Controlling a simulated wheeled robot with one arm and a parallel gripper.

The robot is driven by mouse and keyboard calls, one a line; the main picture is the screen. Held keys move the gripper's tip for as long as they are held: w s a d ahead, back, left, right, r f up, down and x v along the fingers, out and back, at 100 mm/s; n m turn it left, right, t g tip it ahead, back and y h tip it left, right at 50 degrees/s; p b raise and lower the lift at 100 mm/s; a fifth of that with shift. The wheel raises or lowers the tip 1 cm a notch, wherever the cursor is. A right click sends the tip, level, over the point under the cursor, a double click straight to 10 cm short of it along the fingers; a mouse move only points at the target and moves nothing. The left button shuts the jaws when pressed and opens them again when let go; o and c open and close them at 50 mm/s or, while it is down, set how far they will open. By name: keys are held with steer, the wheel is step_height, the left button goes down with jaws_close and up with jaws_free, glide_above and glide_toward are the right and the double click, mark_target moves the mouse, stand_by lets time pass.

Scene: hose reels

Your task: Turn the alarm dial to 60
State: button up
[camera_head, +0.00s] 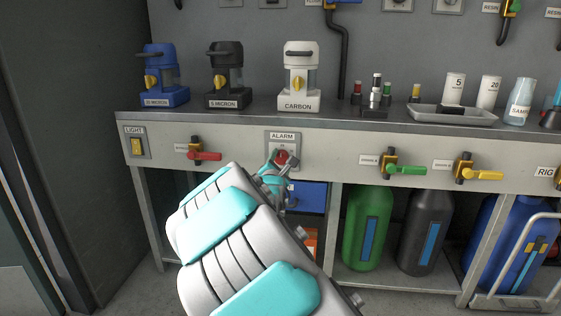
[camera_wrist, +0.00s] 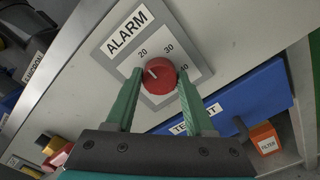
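The alarm dial is a round red knob (camera_wrist: 160,76) on a pale plate labelled ALARM on the bench's front panel; it also shows in the head view as a red knob (camera_head: 281,157). The numbers 20, 30 and a partly covered 40 are visible; others are hidden. The white mark on the knob points up-left, on the left side of the 20. My gripper (camera_wrist: 160,73) has its two green fingers apart, one on each side of the knob. Contact with the knob cannot be made out. In the head view, my gripper (camera_head: 276,170) is at the dial, partly hidden by my arm.
A red-handled valve (camera_head: 205,155) is left of the dial, and a green-handled valve (camera_head: 405,169) is to its right. A light switch (camera_head: 136,146) is at the far left. Blue, black and white filter units stand on the bench (camera_head: 220,117). A blue box (camera_wrist: 235,105) is below the dial.

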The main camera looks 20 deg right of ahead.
jaws_close()
